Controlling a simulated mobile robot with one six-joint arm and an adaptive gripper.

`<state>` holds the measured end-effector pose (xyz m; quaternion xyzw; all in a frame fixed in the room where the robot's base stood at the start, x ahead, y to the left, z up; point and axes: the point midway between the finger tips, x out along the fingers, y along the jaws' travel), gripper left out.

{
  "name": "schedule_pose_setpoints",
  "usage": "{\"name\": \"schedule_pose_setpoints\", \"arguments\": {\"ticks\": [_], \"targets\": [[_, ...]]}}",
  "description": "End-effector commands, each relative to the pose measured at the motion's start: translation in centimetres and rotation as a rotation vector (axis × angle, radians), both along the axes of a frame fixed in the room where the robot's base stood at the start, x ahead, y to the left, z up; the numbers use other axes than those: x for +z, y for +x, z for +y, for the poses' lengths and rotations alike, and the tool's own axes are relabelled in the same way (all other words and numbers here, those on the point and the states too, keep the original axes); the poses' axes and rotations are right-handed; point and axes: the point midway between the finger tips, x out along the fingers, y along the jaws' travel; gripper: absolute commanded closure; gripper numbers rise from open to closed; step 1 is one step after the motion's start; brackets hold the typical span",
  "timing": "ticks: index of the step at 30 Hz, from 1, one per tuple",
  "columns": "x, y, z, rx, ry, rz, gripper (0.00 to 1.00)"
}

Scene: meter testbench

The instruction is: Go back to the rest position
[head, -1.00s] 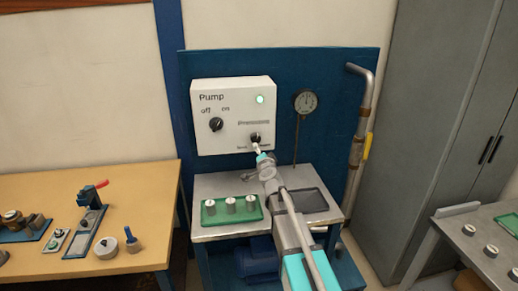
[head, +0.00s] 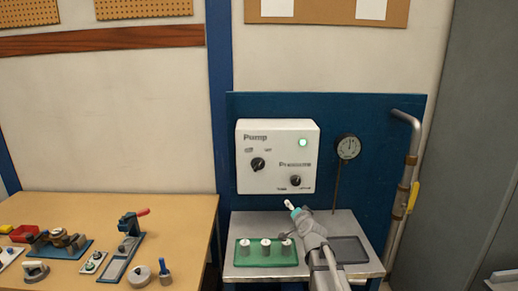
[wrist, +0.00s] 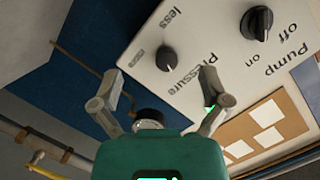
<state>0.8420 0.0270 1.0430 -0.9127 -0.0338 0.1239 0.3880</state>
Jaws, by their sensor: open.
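A green lamp (head: 303,142) is lit on the box.
A green tray (head: 250,259) with three grey cylinders stands on the metal bench left of my arm. A dark tray (head: 350,250) lies to its right. A round gauge (head: 348,147) and a pipe (head: 411,160) are at the right. A wooden table (head: 185,235) is at the left.

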Motion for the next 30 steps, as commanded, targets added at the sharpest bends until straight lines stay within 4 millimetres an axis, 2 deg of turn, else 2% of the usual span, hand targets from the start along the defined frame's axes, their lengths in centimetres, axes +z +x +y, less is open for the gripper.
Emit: {"name": "schedule_pose_setpoints", "arguments": {"ticks": [1, 6, 14, 21, 27, 30], "targets": [[-0.7, -1.2, 0.5, 0.036, -0.035, 0.043, 0.04], [-3.7, -4.7, 1.8, 0.159, -0.158, 0.21, 0.04], [-8.2, -11.4, 2.2, 0.32, -0.338, 0.489, 0.04], [-11.3, -18.6, 0.9, 0.436, -0.487, 0.768, 0.04], [-12.6, -24.9, -0.9, 0.507, -0.587, 1.005, 0.04], [-12.9, -27.4, -1.8, 0.528, -0.621, 1.103, 0.04]]}}
